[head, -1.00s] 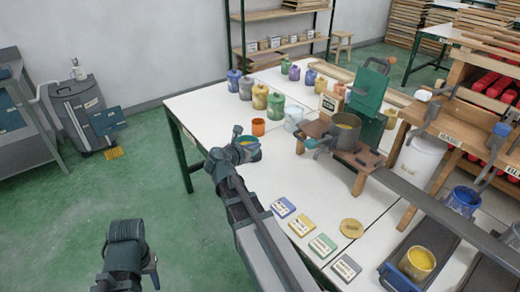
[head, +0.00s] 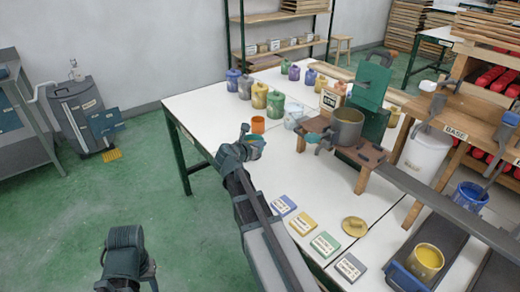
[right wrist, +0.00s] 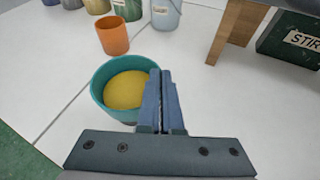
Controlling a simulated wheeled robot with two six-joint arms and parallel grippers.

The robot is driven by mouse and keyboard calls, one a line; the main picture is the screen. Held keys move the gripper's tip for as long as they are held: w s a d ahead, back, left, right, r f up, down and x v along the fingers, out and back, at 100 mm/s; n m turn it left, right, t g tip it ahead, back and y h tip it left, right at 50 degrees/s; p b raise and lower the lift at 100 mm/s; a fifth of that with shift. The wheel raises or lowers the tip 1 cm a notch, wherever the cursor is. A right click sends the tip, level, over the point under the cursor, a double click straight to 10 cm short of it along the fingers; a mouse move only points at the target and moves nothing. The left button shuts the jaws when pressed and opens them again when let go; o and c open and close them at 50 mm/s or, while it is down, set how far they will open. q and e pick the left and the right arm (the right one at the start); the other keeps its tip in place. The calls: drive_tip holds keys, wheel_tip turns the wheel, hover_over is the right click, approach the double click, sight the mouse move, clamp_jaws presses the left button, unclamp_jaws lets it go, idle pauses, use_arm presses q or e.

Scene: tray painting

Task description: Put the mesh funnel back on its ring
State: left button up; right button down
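I cannot make out a mesh funnel or its ring with certainty. A grey pot-like vessel (head: 347,132) stands on a wooden stand (head: 370,157) before a green machine, and its inside looks grey. My right gripper (head: 240,147) is at the right rim of a teal cup (right wrist: 100,97) with yellow inside. In the right wrist view its blue fingers (right wrist: 160,95) are close together and appear closed on the cup's wall. The cup also shows in the head view (head: 257,141), apparently on the table. My left arm is low at left, its fingers unclear.
An orange cup (right wrist: 113,35) and a pale bucket (right wrist: 163,13) stand just beyond the teal cup. Several coloured jars line the back of the white table. Labelled cards and a round yellow disc (head: 354,226) lie in front. A wooden rack is at right.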

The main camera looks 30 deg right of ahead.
drive_tip(key=shift+r, duration=0.1)
drive_tip(key=shift+f, duration=0.25)
drive_tip(key=c, duration=1.1)
unclamp_jaws()
drive_tip(key=shift+r, duration=0.15)
drive_tip(key=shift+r, duration=0.3)
drive_tip(key=p+v, duration=0.2)
drive_tip(key=v, duration=0.4)
drive_tip(key=p+v, duration=0.2)
drive_tip(key=v, duration=0.4)
drive_tip(key=shift+f+p, duration=0.25)
drive_tip(key=shift+p, duration=0.15)
drive_tip(key=shift+a, duration=0.1)
